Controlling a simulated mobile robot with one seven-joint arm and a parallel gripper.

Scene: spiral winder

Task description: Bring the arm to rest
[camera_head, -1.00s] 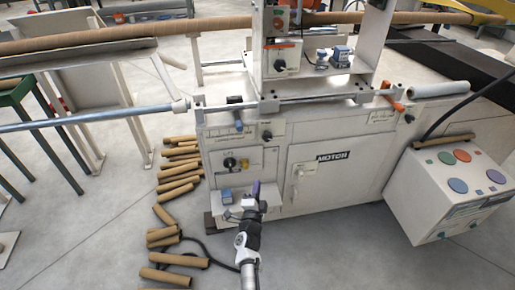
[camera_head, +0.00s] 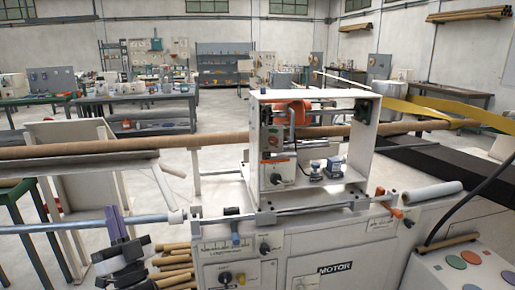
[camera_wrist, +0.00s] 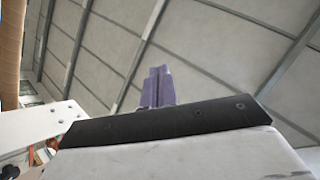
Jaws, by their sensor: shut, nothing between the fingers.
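My gripper (camera_head: 116,222) shows at the lower left in the head view, in front of the left side of the spiral winder (camera_head: 330,262). Its purple fingers point upward and stand close together, with nothing between them. In the wrist view the purple fingers (camera_wrist: 158,86) are pressed together above a dark bar, against the ceiling. In the head view the fingers overlap the grey rod (camera_head: 85,224) of the winder. I cannot tell whether they touch it.
A long brown tube (camera_head: 210,141) runs across the winder. Several cardboard tubes (camera_head: 175,262) lie by its left side. A control box (camera_head: 462,268) with coloured buttons stands at right. Workbenches (camera_head: 135,97) stand behind, with open floor between.

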